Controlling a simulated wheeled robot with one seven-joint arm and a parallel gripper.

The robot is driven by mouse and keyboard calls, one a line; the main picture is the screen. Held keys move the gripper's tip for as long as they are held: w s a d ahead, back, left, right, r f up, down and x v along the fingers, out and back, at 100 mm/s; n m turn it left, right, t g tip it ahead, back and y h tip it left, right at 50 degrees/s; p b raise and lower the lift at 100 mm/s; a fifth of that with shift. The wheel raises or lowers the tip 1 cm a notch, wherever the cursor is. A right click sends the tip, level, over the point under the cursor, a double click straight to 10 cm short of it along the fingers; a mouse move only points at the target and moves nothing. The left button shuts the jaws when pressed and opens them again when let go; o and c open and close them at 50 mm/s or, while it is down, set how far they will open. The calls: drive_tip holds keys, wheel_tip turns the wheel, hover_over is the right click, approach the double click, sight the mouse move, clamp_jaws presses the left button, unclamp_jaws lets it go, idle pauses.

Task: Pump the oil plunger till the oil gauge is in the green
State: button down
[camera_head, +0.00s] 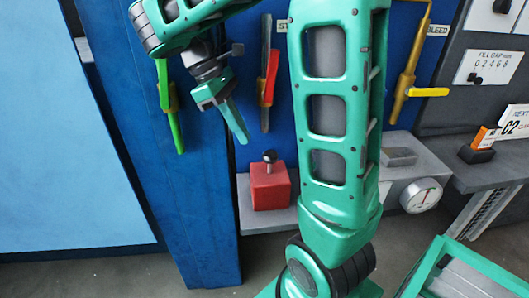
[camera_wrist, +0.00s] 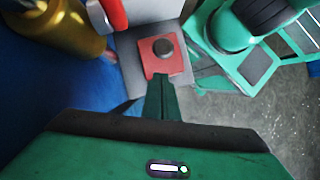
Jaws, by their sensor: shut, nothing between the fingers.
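The oil plunger is a red block (camera_head: 269,188) with a dark round knob (camera_head: 269,156) standing up from its top, on a low grey ledge. It also shows in the wrist view as a red square (camera_wrist: 151,68) with the dark knob (camera_wrist: 162,47) on it. My gripper (camera_head: 243,141) is shut and empty, pointing down, above and a little left of the knob and apart from it in the head view. A round white gauge (camera_head: 421,195) is on the front of a grey housing at right. Its needle and coloured zones are too small to read.
On the blue panel are a green lever (camera_head: 173,120), a red-handled lever (camera_head: 268,78) and a yellow-handled lever (camera_head: 428,92). A grey bench (camera_head: 490,172) with an orange-and-white card is at right. My arm hides the middle of the panel and ledge.

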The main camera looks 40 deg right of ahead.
drive_tip(key=shift+v, duration=1.35)
drive_tip(key=shift+d, duration=0.1)
